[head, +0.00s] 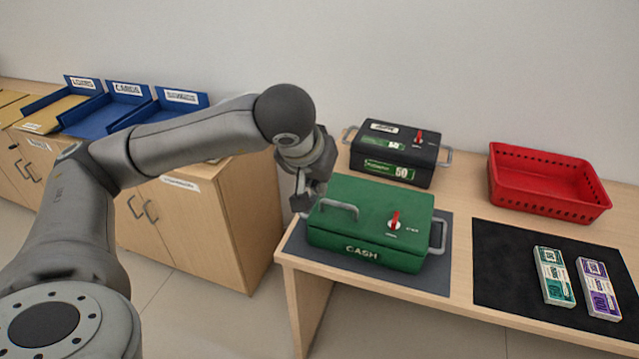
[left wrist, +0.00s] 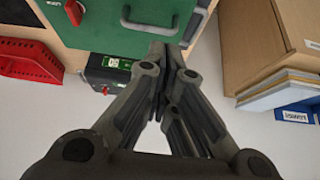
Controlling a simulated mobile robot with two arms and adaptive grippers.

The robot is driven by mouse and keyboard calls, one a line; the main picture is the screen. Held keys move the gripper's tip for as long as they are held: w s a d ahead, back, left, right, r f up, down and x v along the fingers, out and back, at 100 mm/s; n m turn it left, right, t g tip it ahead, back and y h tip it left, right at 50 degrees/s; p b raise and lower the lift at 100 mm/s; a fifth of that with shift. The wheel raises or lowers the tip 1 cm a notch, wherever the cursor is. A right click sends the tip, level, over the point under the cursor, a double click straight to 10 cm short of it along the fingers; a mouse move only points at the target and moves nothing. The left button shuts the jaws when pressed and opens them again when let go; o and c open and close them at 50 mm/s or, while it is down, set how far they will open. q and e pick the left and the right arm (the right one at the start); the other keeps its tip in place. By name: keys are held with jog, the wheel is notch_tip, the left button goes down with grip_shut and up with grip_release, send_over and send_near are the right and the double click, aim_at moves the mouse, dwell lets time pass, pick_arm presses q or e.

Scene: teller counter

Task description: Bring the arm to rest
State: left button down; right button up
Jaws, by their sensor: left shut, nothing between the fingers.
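My left arm (head: 190,135) reaches in from the left across the head view. Its gripper (head: 302,202) hangs just left of the green cash box (head: 372,225). In the left wrist view the gripper's fingers (left wrist: 172,60) are together, with nothing between them. The green box also shows there (left wrist: 95,25), with its lid handle near the fingertips; I cannot tell whether they touch. In the head view the box is closed and sits on a dark mat. My right gripper is not in view.
A black box (head: 395,155) stands behind the green one. A red basket (head: 545,185) is at the back right. Two banknote bundles, teal (head: 553,276) and purple (head: 598,288), lie on a black mat (head: 500,270). Blue trays (head: 120,105) stand on the wooden cabinet (head: 225,205) at left.

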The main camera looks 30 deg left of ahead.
pick_arm(q)
jog(key=shift+s+d, duration=0.1)
jog(key=shift+s, duration=0.25)
